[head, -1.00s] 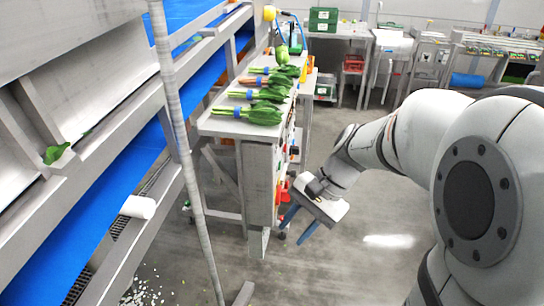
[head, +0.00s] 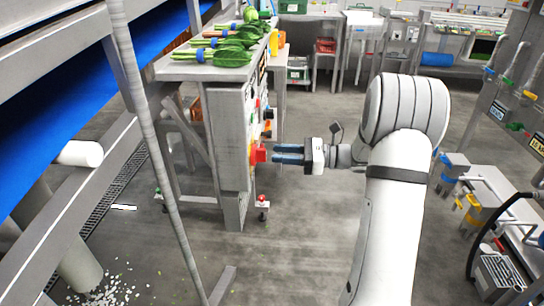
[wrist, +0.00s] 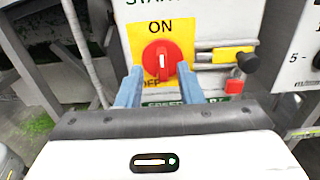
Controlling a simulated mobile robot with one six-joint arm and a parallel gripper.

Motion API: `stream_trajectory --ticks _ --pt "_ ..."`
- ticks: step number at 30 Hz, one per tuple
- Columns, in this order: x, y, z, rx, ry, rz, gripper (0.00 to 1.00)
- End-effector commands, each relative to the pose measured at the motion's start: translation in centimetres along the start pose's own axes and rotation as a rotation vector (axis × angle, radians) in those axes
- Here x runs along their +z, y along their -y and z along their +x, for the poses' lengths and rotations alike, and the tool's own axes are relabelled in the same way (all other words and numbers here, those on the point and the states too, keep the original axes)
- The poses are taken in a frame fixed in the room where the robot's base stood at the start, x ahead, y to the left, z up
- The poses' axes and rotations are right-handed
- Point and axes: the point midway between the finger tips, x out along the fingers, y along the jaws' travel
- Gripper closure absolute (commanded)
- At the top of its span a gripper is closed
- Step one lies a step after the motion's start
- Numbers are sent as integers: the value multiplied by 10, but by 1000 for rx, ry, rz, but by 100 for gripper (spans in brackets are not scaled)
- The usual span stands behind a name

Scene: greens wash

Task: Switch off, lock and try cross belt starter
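The starter's red rotary switch (wrist: 162,60) sits on a yellow plate (wrist: 136,38) marked ON above and OFF at lower left. Its white mark is upright, towards ON. In the head view the red switch (head: 257,153) juts from the panel below the greens table. My gripper (wrist: 157,82) is open, its blue fingers on either side of the switch's lower part; contact cannot be told. In the head view my gripper (head: 274,153) points level at the switch. Right of the plate are a yellow bar (wrist: 222,55) with a black knob (wrist: 247,61) and a small red piece (wrist: 234,86).
Bundled greens (head: 232,56) lie on the table (head: 175,70) above the panel. A blue conveyor (head: 60,105) and a slanting pole (head: 150,150) stand at left. A bench with valves (head: 500,195) is at right.

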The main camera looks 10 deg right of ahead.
Motion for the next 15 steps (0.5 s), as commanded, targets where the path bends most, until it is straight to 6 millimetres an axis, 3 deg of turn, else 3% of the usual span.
stream_trajectory --ticks 6,15 --pt "-1 -1 32 3 -2 -1 67" --pt "0 0 41 1 -2 -1 67"
